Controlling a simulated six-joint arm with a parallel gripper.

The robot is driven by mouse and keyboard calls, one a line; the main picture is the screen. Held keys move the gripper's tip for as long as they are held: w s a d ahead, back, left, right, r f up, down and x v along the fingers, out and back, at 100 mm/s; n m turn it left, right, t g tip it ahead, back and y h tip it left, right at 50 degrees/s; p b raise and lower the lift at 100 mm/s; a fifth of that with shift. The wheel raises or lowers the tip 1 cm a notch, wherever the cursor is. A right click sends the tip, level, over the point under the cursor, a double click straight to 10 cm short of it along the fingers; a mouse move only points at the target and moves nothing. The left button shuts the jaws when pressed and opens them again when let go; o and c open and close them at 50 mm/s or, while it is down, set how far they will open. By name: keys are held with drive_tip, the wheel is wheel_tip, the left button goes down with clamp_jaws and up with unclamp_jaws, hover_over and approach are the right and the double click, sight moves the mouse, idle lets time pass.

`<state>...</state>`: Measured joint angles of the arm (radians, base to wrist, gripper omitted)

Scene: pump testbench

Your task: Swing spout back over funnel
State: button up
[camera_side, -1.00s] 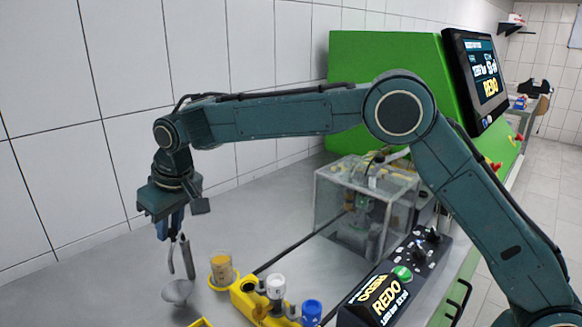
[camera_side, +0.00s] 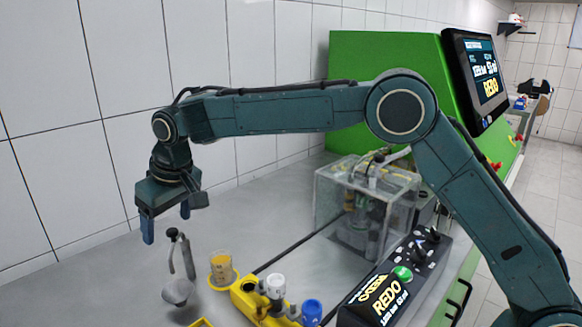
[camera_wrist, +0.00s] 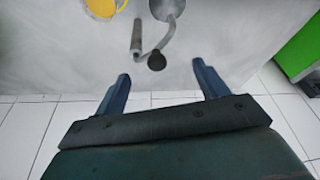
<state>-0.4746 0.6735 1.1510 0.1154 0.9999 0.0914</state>
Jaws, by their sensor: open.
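The grey bent spout (camera_side: 171,256) stands on a short post (camera_side: 189,257) with a dark knob (camera_side: 172,232) at its top. The pale grey funnel (camera_side: 177,291) is below the spout's thin tube. In the wrist view the tube (camera_wrist: 169,38) curves from beside the knob (camera_wrist: 156,61) to the funnel (camera_wrist: 166,8), and its end appears to overlap the funnel. My gripper (camera_side: 167,226) is open and empty, pointing down above the knob. In the wrist view, my gripper's fingers (camera_wrist: 160,72) are wide apart, one on each side of the knob.
A yellow-filled cup (camera_side: 221,268) stands just right of the spout. A yellow fixture (camera_side: 247,299), a blue-capped part (camera_side: 312,311) and a control box (camera_side: 392,285) are farther right. The tiled wall is behind; bare grey table lies left.

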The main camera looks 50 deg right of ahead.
drive_tip(key=shift+r, duration=2.45)
drive_tip(key=shift+s+d+r, duration=0.15)
drive_tip(key=shift+d+r, duration=0.15)
drive_tip(key=shift+d, duration=0.05)
drive_tip(key=s+d+r+m, duration=0.1)
drive_tip(key=s+d+r, duration=0.2)
drive_tip(key=s+d, duration=0.25)
drive_tip(key=s+d+r+t, duration=0.1)
drive_tip(key=s+d+r, duration=0.2)
drive_tip(key=s+d, duration=0.25)
drive_tip(key=s+d+r+m, duration=0.1)
drive_tip(key=s+d+r, duration=0.2)
drive_tip(key=s+d, duration=0.25)
drive_tip(key=s+d+f, duration=0.3)
drive_tip(key=s, duration=0.4)
drive_tip(key=s+d+f, duration=0.3)
drive_tip(key=s, duration=0.4)
drive_tip(key=s+d+f+m+t+h, duration=0.1)
drive_tip(key=s+d+f, duration=0.2)
drive_tip(key=s, duration=0.4)
drive_tip(key=shift+s+d, duration=0.3)
drive_tip(key=shift+s, duration=0.05)
